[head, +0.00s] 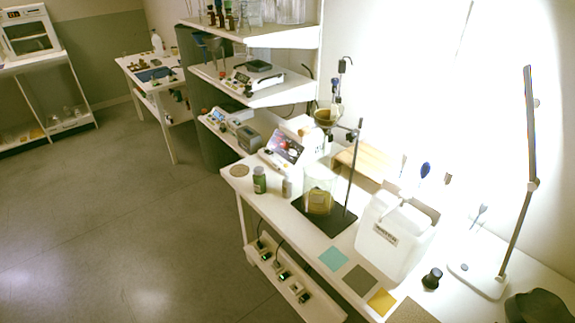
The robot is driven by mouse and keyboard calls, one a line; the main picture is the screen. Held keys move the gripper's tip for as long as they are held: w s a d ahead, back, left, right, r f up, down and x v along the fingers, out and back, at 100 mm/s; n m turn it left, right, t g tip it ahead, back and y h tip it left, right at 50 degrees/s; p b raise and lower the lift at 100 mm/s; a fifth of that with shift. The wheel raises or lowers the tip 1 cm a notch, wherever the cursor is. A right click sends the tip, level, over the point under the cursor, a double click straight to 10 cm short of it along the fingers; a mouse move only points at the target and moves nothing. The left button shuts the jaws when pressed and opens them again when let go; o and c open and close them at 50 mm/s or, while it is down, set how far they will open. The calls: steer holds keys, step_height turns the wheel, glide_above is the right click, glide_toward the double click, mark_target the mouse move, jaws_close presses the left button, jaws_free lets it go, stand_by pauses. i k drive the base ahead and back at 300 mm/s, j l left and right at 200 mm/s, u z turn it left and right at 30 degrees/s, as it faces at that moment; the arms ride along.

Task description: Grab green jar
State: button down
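A small green jar (260,181) with a pale lid stands upright near the front left edge of the white table (262,222). A smaller grey bottle (287,188) stands just to its right, apart from it. My gripper is not clearly visible in the head view, so its state and its distance from the jar do not show.
A round tan pad (239,171) lies to the left. A white canister (395,237), coloured tiles and a lamp (478,281) fill the right side. The floor (130,235) left of the table is clear.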

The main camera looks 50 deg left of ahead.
mark_target(259, 175)
steer(key=u, duration=2.15)
